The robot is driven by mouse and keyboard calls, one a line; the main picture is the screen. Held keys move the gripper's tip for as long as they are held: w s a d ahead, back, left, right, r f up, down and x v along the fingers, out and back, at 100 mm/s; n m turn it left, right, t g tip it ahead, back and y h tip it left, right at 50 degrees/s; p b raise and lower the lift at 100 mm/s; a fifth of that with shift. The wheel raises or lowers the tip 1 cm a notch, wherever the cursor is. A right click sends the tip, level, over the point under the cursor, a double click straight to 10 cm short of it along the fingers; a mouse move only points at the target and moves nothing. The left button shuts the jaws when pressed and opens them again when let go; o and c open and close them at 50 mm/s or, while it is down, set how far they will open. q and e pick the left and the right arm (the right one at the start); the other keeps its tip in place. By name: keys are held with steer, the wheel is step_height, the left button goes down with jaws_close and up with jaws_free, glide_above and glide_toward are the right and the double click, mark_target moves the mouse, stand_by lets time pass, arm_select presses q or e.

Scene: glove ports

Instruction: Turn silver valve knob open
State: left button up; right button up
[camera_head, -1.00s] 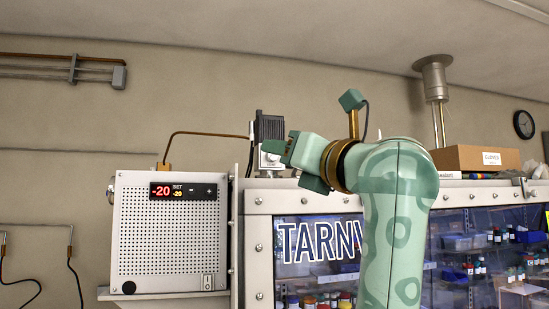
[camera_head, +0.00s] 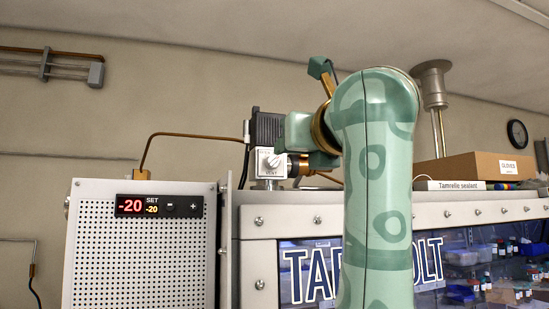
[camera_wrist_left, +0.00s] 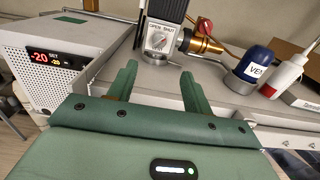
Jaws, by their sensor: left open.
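The silver valve knob (camera_head: 274,162) sits on a pale square plate below a dark ribbed block, above the cabinet. In the left wrist view the knob (camera_wrist_left: 158,41) lies beyond my fingertips, roughly midway between them, under the words OPEN and SHUT. My right gripper is not in view.
A brass fitting with a red handle (camera_wrist_left: 205,26) stands right of the knob, then a blue-capped vessel (camera_wrist_left: 256,66) and a white bottle (camera_wrist_left: 284,76). A perforated chiller box (camera_head: 140,250) stands left. A cardboard box (camera_head: 475,166) sits on the cabinet top.

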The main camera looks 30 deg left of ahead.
mark_target(275, 161)
arm_select(q)
steer(key=x, duration=0.1)
steer(key=p+x, duration=0.1)
steer(key=x, duration=0.2)
steer(key=shift+a+r+p, duration=0.1)
steer(key=shift+r+p, duration=0.2)
steer(key=shift+p, duration=0.1)
steer(key=p+x, duration=0.1)
steer(key=x, duration=0.1)
steer(key=p+x, duration=0.1)
steer(key=x, duration=0.2)
steer(key=p+x, duration=0.1)
steer(key=x, duration=0.2)
steer(key=shift+w+a+f, duration=0.1)
steer(key=shift+a+f, duration=0.1)
steer(key=shift+f, duration=0.05)
steer(key=shift+w+a, duration=0.25)
steer(key=shift+w+p, duration=0.1)
steer(key=shift+p, duration=0.2)
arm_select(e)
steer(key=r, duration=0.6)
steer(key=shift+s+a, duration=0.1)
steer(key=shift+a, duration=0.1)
arm_select(q)
steer(key=shift+w+a+f, duration=0.1)
steer(key=shift+a, duration=0.05)
steer(key=c, duration=1)
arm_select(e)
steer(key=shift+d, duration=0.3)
